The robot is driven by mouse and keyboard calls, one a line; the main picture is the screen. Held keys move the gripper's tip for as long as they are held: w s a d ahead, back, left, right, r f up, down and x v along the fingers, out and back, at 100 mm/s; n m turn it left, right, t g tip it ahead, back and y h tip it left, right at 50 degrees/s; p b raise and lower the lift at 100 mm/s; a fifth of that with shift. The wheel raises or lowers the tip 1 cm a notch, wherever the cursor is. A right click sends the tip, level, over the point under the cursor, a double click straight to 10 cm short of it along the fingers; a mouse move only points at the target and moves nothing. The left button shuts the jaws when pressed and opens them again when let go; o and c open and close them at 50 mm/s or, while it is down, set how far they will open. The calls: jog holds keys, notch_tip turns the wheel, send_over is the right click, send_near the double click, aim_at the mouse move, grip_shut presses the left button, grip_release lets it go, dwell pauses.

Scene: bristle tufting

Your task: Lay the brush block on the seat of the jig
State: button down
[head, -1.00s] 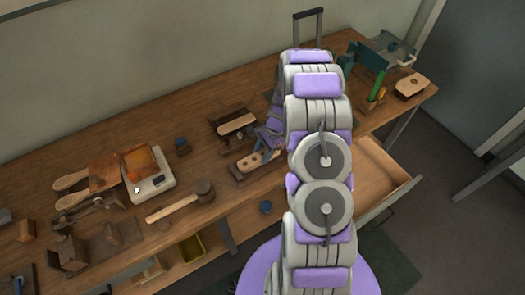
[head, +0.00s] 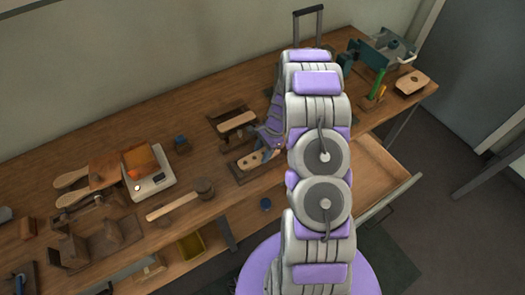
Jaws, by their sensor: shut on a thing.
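The brush block (head: 249,161), a pale wooden piece with dark spots, is at the near edge of the workbench, left of my arm. My gripper (head: 272,152) is shut on its right end, and the fingers and arm hide that end. The block is over or on a dark wooden base (head: 239,178) that looks like the jig. I cannot tell whether the block touches the seat or is just above it.
A second dark holder (head: 220,111) with a pale wooden block (head: 237,122) stands just behind. An open drawer (head: 375,175) juts out at right.

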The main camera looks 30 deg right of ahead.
grip_release()
dwell(0.6)
jog(key=shift+r, duration=0.1)
jog(key=shift+p+v, duration=2.35)
jog(key=shift+v, duration=1.5)
